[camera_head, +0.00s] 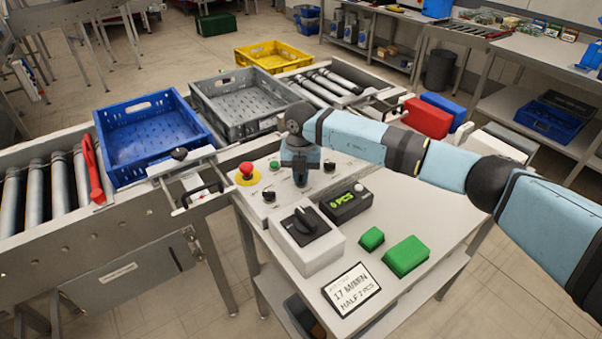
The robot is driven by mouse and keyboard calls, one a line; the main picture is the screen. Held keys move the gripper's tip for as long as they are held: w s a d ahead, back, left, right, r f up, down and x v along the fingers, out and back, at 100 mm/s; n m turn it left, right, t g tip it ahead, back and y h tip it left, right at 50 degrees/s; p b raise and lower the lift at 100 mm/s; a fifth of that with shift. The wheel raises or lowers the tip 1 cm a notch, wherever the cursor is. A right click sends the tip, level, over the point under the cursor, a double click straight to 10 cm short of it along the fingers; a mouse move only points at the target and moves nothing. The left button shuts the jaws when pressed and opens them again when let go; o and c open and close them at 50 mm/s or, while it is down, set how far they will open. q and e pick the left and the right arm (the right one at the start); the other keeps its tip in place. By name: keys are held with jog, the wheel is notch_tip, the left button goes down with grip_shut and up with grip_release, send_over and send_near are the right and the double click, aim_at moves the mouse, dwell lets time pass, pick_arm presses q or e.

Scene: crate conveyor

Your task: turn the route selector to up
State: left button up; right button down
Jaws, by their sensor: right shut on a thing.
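My right gripper (301,178) points down over the sloped white control panel (256,180). Its fingers are shut on a knob of that panel, taken to be the route selector, which they hide almost wholly. Which way the selector points cannot be seen. On the same panel are a red emergency button (246,170) on a yellow base, a green button (274,165) and small black knobs, one at the front left (269,196) and one at the right (329,167). My left gripper is not in view.
In front stand a white box with a large black rotary switch (305,222), a black PCS counter (345,203), green blocks (405,256) and a sign (351,289). Blue (152,136), grey (247,105) and yellow (273,55) crates sit behind.

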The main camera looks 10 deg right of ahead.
aim_at(301, 176)
jog(key=shift+m, duration=0.5)
jog(key=c, duration=1.2)
grip_release()
notch_tip(301, 176, up, 14)
jog(key=shift+f+b, duration=0.1)
jog(key=shift+b, duration=0.45)
